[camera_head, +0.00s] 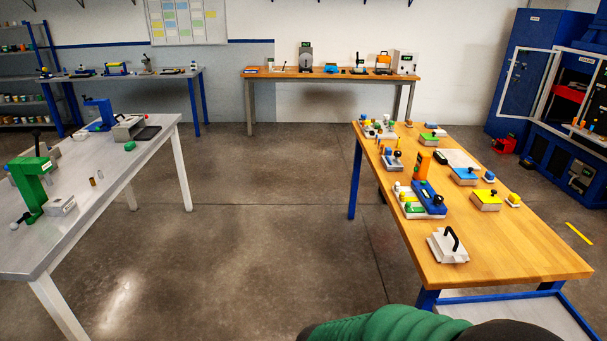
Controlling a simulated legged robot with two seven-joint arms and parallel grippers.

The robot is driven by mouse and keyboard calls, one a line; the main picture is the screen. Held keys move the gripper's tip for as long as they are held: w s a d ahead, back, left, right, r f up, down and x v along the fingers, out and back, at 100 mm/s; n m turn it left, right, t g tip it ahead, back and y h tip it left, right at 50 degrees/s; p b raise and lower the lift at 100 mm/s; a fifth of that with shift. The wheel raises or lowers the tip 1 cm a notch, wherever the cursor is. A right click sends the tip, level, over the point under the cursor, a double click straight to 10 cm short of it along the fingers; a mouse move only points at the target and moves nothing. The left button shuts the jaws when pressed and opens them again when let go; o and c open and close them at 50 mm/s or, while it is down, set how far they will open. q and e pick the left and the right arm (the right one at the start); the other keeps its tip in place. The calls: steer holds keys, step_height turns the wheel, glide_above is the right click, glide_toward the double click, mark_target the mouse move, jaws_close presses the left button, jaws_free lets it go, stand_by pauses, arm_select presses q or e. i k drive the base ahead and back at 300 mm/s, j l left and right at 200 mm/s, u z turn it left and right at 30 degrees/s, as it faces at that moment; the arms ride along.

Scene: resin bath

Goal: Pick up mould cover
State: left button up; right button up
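A pale grey, square, flat block with a black arched handle, which looks like the mould cover (446,249), sits near the front left edge of the wooden table (530,253) on the right. Its handle stands up and nothing touches it. A green ribbed part with a black end, which seems to be mine, shows at the bottom edge, below and in front of that table. Neither of my grippers is in view.
Behind the cover stand a blue and orange device (427,194), a yellow-topped block (486,200) and several small parts. The table's front right is bare. A grey table (95,207) with a green press (33,182) stands left. Open floor (270,220) lies between.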

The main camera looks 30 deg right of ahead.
mark_target(446, 247)
steer(key=i+z, duration=0.35)
steer(key=i, duration=0.15)
steer(key=i+z, duration=0.4)
steer(key=i+j+z, duration=0.35)
steer(key=i, duration=0.25)
